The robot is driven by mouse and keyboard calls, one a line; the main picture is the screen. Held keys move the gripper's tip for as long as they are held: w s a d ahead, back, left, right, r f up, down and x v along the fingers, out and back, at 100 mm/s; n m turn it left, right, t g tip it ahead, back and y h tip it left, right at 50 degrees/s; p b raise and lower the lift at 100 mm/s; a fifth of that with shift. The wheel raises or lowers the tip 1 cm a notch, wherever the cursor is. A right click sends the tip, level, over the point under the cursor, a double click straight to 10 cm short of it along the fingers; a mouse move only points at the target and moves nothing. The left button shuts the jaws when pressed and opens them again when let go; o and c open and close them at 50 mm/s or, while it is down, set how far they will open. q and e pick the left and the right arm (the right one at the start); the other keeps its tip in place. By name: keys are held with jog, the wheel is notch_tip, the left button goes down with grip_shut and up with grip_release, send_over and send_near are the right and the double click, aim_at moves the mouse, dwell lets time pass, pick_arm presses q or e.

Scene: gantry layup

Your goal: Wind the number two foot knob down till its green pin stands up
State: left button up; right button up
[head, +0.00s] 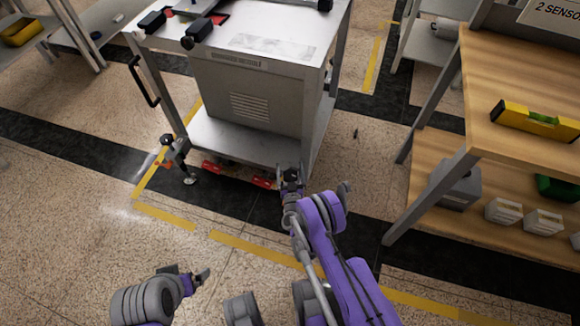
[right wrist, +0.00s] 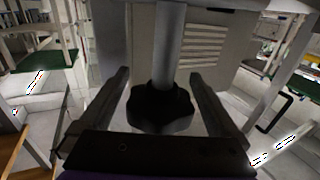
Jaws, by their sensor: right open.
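In the right wrist view a black lobed foot knob (right wrist: 160,108) sits on a grey upright post (right wrist: 169,45). My right gripper (right wrist: 162,92) is open, with one finger on each side of the knob; whether they touch it is unclear. In the head view my right gripper (head: 290,178) is at the cart's near right corner and hides that foot. No foot number and no green pin can be made out. Another foot with a black knob (head: 168,140) stands at the cart's left corner. My left gripper (head: 200,277) is low at the bottom left, away from the cart; its jaws are unclear.
The white cart (head: 230,135) carries a grey cabinet (head: 262,95) on its lower shelf. Red pedals (head: 213,167) sit under its front edge. A wooden shelf unit (head: 520,75) with a yellow level (head: 535,120) stands at right. Floor in front of the cart is open.

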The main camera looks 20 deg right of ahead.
jog(key=shift+c, duration=0.2)
jog(key=c, duration=1.3)
jog(key=shift+c, duration=0.2)
jog(key=shift+h, duration=0.3)
jog(key=shift+d+m+g+h+p, duration=0.15)
jog(key=shift+m+g+h+p, duration=0.35)
jog(key=shift+m+h, duration=0.6)
jog(key=shift+s+d+m+g+h+b, duration=0.1)
jog(key=shift+d+m+g+h+b, duration=0.1)
jog(key=shift+m+g+h, duration=0.55)
jog(key=shift+s+d+m+g+h+b, duration=0.15)
jog(key=shift+m+h, duration=0.3)
jog(key=shift+h, duration=0.6)
jog(key=shift+s+d+m+g+h+b, duration=0.1)
jog(key=shift+d+m+g+h, duration=0.1)
jog(key=shift+m+g+h, duration=0.55)
jog(key=shift+r+h, duration=0.1)
jog(key=shift+h, duration=0.15)
jog(key=o, duration=1.4)
